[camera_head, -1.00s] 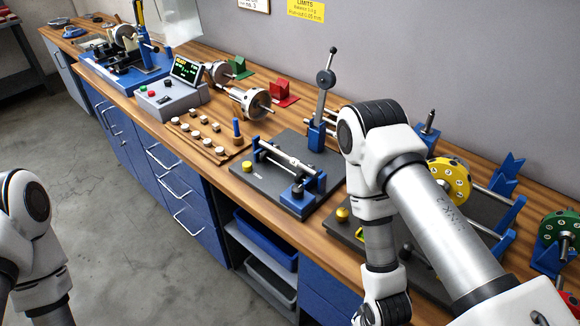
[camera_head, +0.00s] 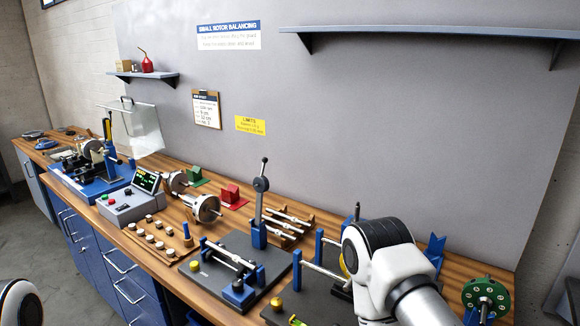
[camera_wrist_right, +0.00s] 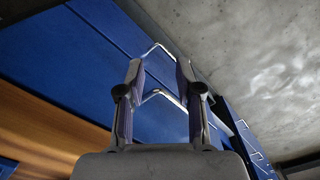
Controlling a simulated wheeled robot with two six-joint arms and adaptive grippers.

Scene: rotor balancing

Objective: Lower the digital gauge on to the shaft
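The gauge (camera_head: 261,185) is a small dark round body on a grey arm with a black-knobbed end. The arm stands raised on a blue post (camera_head: 259,236) at the back of a dark fixture plate (camera_head: 215,292). The shaft (camera_head: 229,256) is a thin silver bar lying across blue supports on that plate, below and apart from the gauge. My right gripper (camera_wrist_right: 160,72) is open and empty in the right wrist view, with blue drawer fronts beyond it. It is outside the head view, where my right arm stands right of the fixture. My left gripper is out of view.
A grey control box (camera_head: 131,205) with a lit screen stands left of the fixture. Several small weights (camera_head: 160,245) sit on a wooden tray, and spare shafts (camera_head: 285,228) lie behind. A green disc (camera_head: 486,296) stands at the right. A shelf (camera_head: 430,33) overhangs on the wall.

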